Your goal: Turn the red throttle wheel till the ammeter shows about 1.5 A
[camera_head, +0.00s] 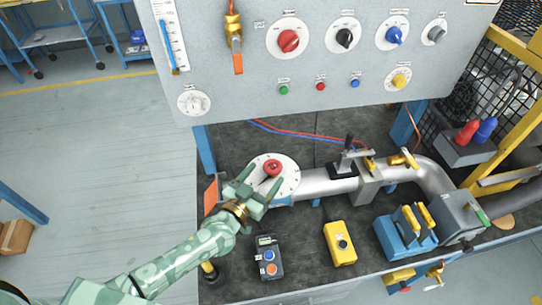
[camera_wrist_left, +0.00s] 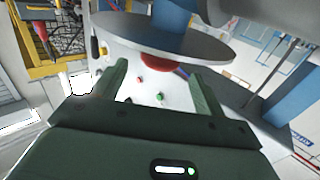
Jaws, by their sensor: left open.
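A red wheel or knob (camera_head: 272,168) sits at the middle of a round white disc (camera_head: 288,184) on the bench, at the near end of a silver pipe. My left gripper (camera_head: 256,188) is at the disc's lower left, close to the red part. Its fingers are open with a gap between them; I cannot tell whether they touch it. In the left wrist view the red part (camera_wrist_left: 168,65) shows beyond the open fingers (camera_wrist_left: 162,88), partly hidden by a grey disc (camera_wrist_left: 200,45). A round white dial (camera_head: 194,103) is on the panel; its reading is too small to tell. My right gripper is not in view.
The grey panel (camera_head: 240,90) carries several coloured knobs, including a red one (camera_head: 288,40), and small buttons. A black lever clamp (camera_head: 346,160) stands by the pipe. A dark handheld box (camera_head: 268,256), a yellow box (camera_head: 340,243) and a blue device (camera_head: 398,240) lie in front.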

